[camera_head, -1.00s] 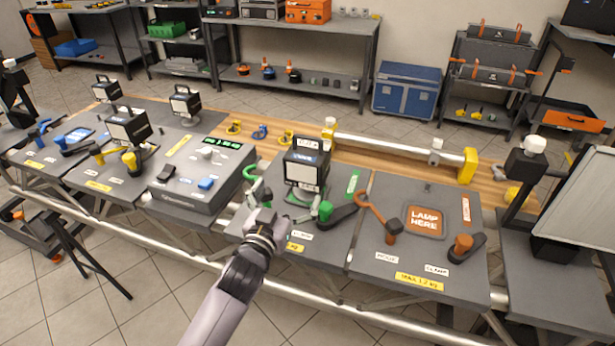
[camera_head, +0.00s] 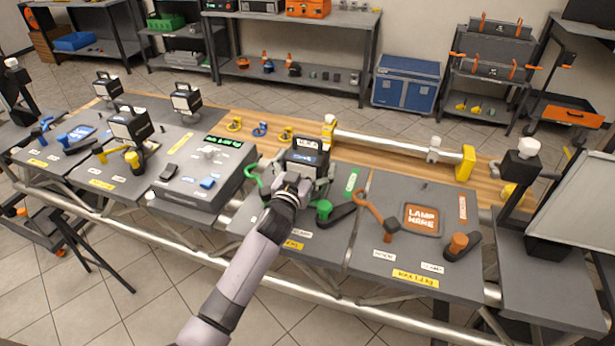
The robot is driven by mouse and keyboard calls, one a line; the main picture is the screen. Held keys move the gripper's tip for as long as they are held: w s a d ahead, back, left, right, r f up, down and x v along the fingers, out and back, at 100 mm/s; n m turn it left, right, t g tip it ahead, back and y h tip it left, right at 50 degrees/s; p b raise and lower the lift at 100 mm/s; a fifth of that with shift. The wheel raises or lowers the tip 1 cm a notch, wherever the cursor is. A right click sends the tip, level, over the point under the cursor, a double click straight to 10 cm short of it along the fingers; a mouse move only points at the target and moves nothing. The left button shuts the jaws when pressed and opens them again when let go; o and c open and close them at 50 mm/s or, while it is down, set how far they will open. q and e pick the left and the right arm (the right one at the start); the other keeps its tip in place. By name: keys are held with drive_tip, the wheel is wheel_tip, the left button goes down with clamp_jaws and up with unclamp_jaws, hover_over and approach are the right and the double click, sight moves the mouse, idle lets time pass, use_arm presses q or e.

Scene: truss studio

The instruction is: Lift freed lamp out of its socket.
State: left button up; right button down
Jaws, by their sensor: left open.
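The black lamp (camera_head: 305,152) with a top handle stands in its socket on the green-marked plate (camera_head: 259,229). My left gripper (camera_head: 303,182) is in front of the lamp and covers its lower front. Its fingers show around the lamp's lower body and are open; I cannot tell whether they touch it. A green hook (camera_head: 252,174) lies left of the lamp. A green knob with a black lever (camera_head: 335,211) sits to its right. The orange-marked plate to the right bears an empty "LAMP HERE" pad (camera_head: 421,219). My right gripper is not in view.
A dark console (camera_head: 203,173) stands left of the lamp. Other lamps (camera_head: 186,98) stand further left. An orange hook (camera_head: 375,213) and orange clamp (camera_head: 460,245) flank the empty pad. A silver tube (camera_head: 385,145) runs behind on the wooden strip.

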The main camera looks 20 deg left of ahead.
use_arm(q)
drive_tip(key=shift+c, duration=0.4)
drive_tip(key=shift+r, duration=0.1)
drive_tip(key=c, duration=1.7)
drive_tip(key=shift+r, duration=0.1)
drive_tip(key=shift+c, duration=0.5)
drive_tip(key=shift+w+r, duration=0.1)
